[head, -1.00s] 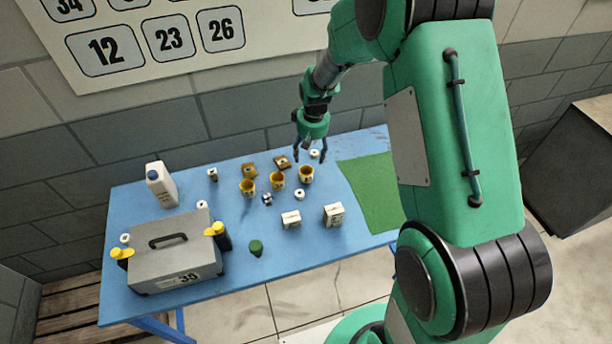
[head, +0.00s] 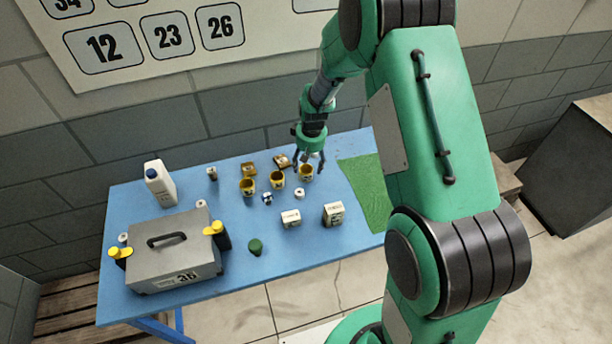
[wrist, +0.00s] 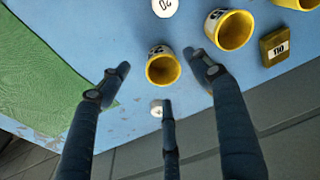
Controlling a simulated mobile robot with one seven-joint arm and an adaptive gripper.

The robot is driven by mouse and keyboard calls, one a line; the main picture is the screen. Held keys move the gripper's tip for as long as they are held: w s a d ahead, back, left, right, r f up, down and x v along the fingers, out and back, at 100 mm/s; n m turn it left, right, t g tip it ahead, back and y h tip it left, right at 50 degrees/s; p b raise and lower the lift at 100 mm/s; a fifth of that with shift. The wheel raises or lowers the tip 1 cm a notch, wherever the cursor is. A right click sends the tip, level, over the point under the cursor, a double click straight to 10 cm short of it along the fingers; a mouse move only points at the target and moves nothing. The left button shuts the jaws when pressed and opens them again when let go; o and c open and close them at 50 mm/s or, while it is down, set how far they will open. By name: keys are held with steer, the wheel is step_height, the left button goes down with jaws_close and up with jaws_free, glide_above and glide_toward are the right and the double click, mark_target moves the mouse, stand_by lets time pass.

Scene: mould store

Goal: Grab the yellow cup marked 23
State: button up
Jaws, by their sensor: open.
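Three yellow cups with pale number labels stand upright in a row on the blue table: a left cup (head: 248,186), a middle cup (head: 278,180) and a right cup (head: 306,173). The labels are too small or too slanted to read, so I cannot tell which is 23. My gripper (head: 309,160) is open just above and behind the right cup. In the wrist view that cup (wrist: 163,70) lies between the spread fingers of my gripper (wrist: 157,75), with nothing gripped. The middle cup (wrist: 232,30) is just right of the fingers there.
Brown-yellow blocks (head: 249,169) sit behind the cups; one (wrist: 275,47) is marked 110. A white round piece (wrist: 156,108) lies close to the fingers. White boxes (head: 333,213) stand in front. A grey case (head: 165,262) is at left. The green mat (head: 366,188) is clear.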

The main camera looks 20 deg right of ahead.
mark_target(306, 171)
steer(key=shift+w+f, duration=0.1)
steer(key=shift+f, duration=0.4)
steer(key=shift+w+a+f+b, duration=0.1)
steer(key=shift+w+f+b, duration=0.1)
steer(key=shift+f, duration=0.65)
steer(key=shift+w+a+f+b, duration=0.1)
steer(key=shift+w+f+b, duration=0.1)
steer(key=shift+f, duration=0.7)
steer(key=shift+w+f+b, duration=0.1)
steer(key=shift+f+b, duration=0.1)
steer(key=shift+f, duration=0.65)
steer(key=c, duration=1.3)
